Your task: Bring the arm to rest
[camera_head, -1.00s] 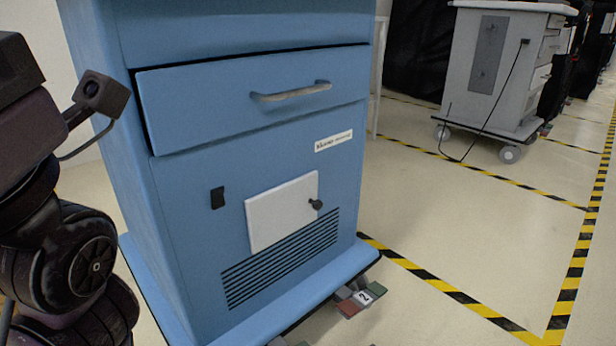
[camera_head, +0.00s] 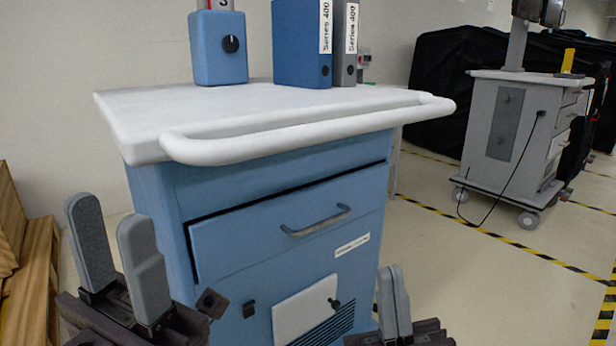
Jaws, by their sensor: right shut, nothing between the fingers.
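My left gripper (camera_head: 110,216) is at the lower left, pointing up, with a gap between its two grey fingers and nothing in it. It is in front of and left of the blue cart (camera_head: 160,210). My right gripper (camera_head: 392,270) is at the bottom, right of the middle, pointing up. Its fingers are together and hold nothing. It overlaps the cart's lower right edge in the picture; whether it touches the cart cannot be told. Most of both arms lies below the picture.
The cart has a white top with a rail (camera_head: 300,136) and a drawer (camera_head: 290,225) with a dark gap along its upper edge. A blue box (camera_head: 218,55) and binders (camera_head: 300,45) stand on top. A wooden pallet (camera_head: 25,270) is left, a grey cart (camera_head: 500,130) right. Striped floor is clear between.

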